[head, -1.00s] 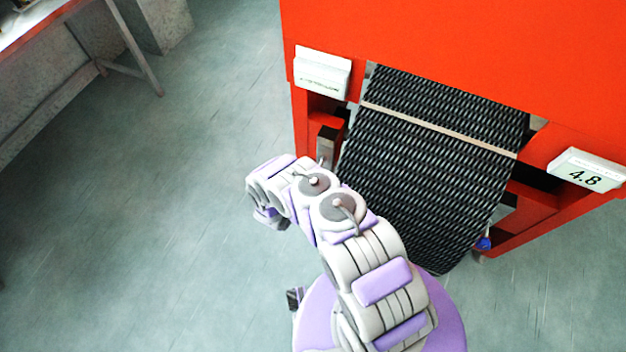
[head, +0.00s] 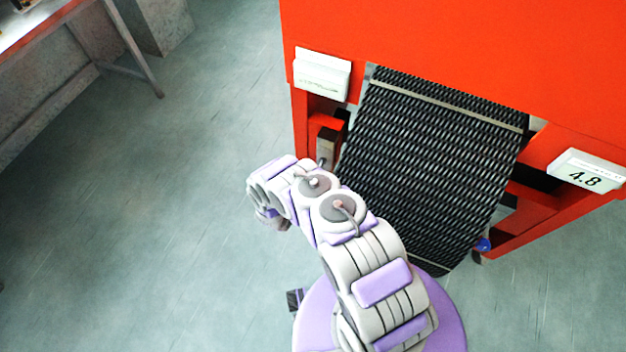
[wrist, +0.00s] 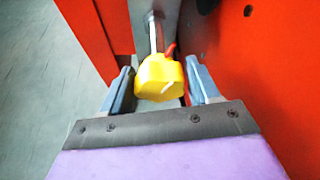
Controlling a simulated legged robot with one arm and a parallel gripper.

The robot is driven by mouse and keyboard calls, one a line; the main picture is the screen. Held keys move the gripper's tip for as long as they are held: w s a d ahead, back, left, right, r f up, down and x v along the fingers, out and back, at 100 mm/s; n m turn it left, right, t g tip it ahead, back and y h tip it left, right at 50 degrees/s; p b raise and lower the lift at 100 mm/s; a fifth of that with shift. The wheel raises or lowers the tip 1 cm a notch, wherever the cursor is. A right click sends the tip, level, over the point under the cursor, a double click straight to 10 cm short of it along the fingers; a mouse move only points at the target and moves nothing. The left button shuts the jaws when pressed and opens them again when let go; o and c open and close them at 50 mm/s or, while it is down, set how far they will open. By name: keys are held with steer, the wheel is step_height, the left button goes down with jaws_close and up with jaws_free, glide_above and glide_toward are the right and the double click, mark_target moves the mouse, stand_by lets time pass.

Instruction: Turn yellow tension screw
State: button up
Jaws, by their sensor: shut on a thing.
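The yellow tension screw (wrist: 160,76) has a faceted yellow head on a light metal shaft, with a small red pointer beside it. It shows in the wrist view, between the two blue-grey fingers of my gripper (wrist: 159,82). My gripper is shut on the yellow head. In the head view my arm reaches to the left front of the red machine (head: 430,40), and the fingers and screw are hidden there. The black mesh belt (head: 430,165) runs down out of the machine, with a pale seam (head: 445,105) across its upper part.
A white display (head: 583,172) at the right reads 4.8. Another white box (head: 322,74) is at the left, its text unreadable. A blue knob (head: 484,244) sits at the belt's lower right. A bench (head: 60,45) stands far left, with clear floor between.

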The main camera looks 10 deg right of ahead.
steer(key=shift+a, duration=0.1)
steer(key=m+t+y, duration=0.1)
steer(key=m, duration=0.1)
steer(key=shift+m+y, duration=0.3)
steer(key=m+t+y, duration=0.1)
steer(key=m, duration=0.2)
steer(key=shift+s+t+y, duration=0.1)
steer(key=shift+t+y, duration=0.2)
steer(key=shift+t, duration=0.1)
steer(key=shift+m, duration=0.3)
steer(key=shift+f, duration=0.1)
steer(key=o, duration=1)
